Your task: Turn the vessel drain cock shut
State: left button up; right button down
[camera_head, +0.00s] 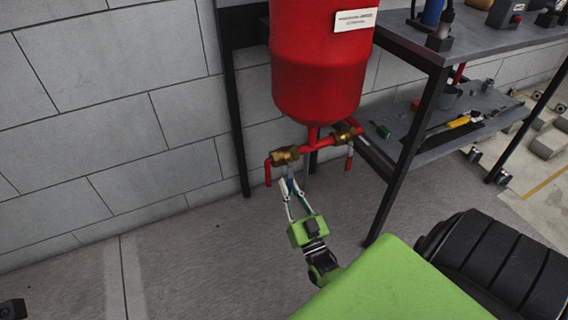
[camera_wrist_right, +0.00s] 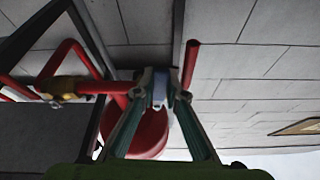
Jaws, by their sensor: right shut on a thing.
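The red vessel (camera_head: 318,62) hangs upright by the wall, with a red pipe tee under it. A brass cock (camera_head: 285,155) sits on the left branch, above a short red outlet pipe (camera_head: 268,173) pointing down. My right gripper (camera_head: 287,181) is below this cock, its fingers reaching up and shut on the cock's lever. In the right wrist view the fingertips (camera_wrist_right: 160,92) close around a blue-grey piece, the lever (camera_wrist_right: 159,86); its exact angle is mostly hidden by the fingers. My left gripper is not in view.
A second brass cock (camera_head: 345,131) is on the right branch; it also shows in the right wrist view (camera_wrist_right: 62,88). A dark metal shelf bench (camera_head: 408,150) with tools stands to the right.

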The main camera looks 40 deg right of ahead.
jog(key=shift+s+d+n+y, duration=0.15)
jog(key=shift+d+n+y, duration=0.25)
jog(key=shift+n, duration=0.4)
jog(key=shift+d+n, duration=0.1)
jog(key=shift+n, duration=0.2)
jog(key=c, duration=2)
grip_release()
jog(key=shift+s, duration=0.1)
jog(key=v, duration=1.2)
jog(key=shift+d+f, duration=0.1)
